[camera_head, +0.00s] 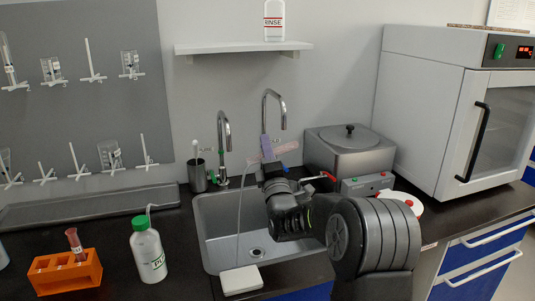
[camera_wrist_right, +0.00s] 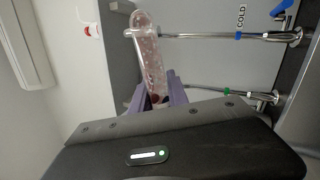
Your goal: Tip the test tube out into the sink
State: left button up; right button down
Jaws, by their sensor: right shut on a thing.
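My right gripper (camera_head: 267,148) is above the back part of the sink, near the taps. It is shut on a clear test tube (camera_head: 286,148), which looks tilted close to level in the head view. In the right wrist view the test tube (camera_wrist_right: 150,55) stands out between the purple fingers (camera_wrist_right: 158,93). It has a pinkish tint, small drops or specks on its wall, and a dark red spot near the fingers. The grey sink (camera_head: 207,225) is below; my right arm hides part of its basin. My left gripper is not in view.
Two taps (camera_head: 224,133) stand behind the sink. A steel bath (camera_head: 343,154) is to its right. An orange rack (camera_head: 66,272) with a reddish tube (camera_head: 74,240), a green-capped bottle (camera_head: 148,252) and a white box (camera_head: 241,280) are at the front left. A shelf (camera_head: 243,46) hangs above.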

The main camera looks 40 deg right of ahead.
jog(key=n+y+b, duration=0.1)
jog(key=n, duration=0.2)
jog(key=n+t+y+b, duration=0.1)
jog(key=n+y, duration=0.2)
jog(key=n, duration=0.2)
jog(key=shift+w+a+r+n+t+b, duration=0.1)
jog(key=shift+a+r+n+t+b, duration=0.2)
jog(key=shift+a+b, duration=0.1)
jog(key=shift+y, duration=0.4)
dwell(0.4)
jog(key=m+h+b, duration=0.2)
jog(key=m, duration=0.2)
jog(key=m+g+h+b, duration=0.1)
jog(key=m+h+b, duration=0.1)
jog(key=m, duration=0.2)
jog(key=shift+g+h, duration=0.3)
jog(key=shift+h, duration=0.1)
jog(key=shift+m, duration=0.4)
